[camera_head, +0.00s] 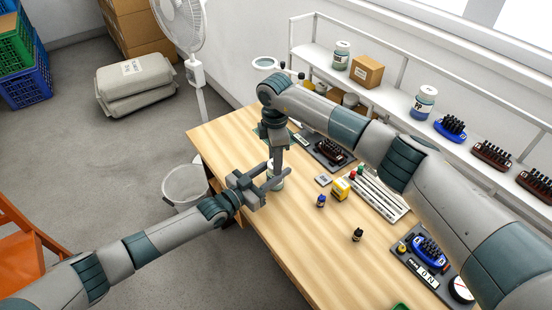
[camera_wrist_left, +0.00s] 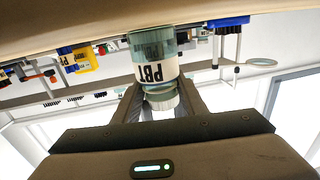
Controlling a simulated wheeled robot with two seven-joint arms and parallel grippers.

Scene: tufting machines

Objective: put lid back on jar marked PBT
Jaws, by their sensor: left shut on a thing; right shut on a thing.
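The jar marked PBT (camera_wrist_left: 153,62) is greenish glass with a white label and shows upside down in the left wrist view. In the head view a small part of the jar (camera_head: 277,183) shows at the left gripper. My left gripper (camera_head: 272,180) is shut on the jar, with one finger on each side of its narrower end. My right gripper (camera_head: 277,155) points down right above the jar and is shut on the lid. The lid is mostly hidden by the grippers, and I cannot tell whether it touches the jar.
A white shelf (camera_head: 390,97) with jars and a box stands behind. A bin (camera_head: 184,184) is left of the table.

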